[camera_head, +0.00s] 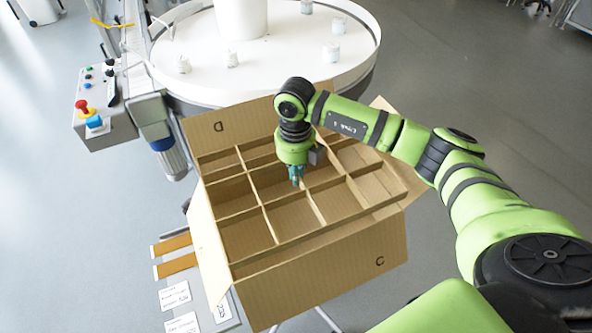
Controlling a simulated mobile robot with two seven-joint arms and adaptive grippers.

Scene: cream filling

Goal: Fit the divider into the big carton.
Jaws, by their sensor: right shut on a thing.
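The big carton (330,275) is a brown box with its flaps folded out, in the middle of the head view. The divider (310,207) is a brown cardboard grid with several cells. It lies across the carton's mouth, with its front and right edges close to the rim. I cannot tell how deep it sits or whether it is fully level. My right gripper (297,178) points down over the middle of the grid and is shut on a divider wall. The gripper hides part of the grid. My left gripper is not in view.
A round white table (290,60) with several small jars stands behind the carton. A control box with a red button (82,105) and a conveyor are at the left. Labelled cards (174,296) lie left of the carton.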

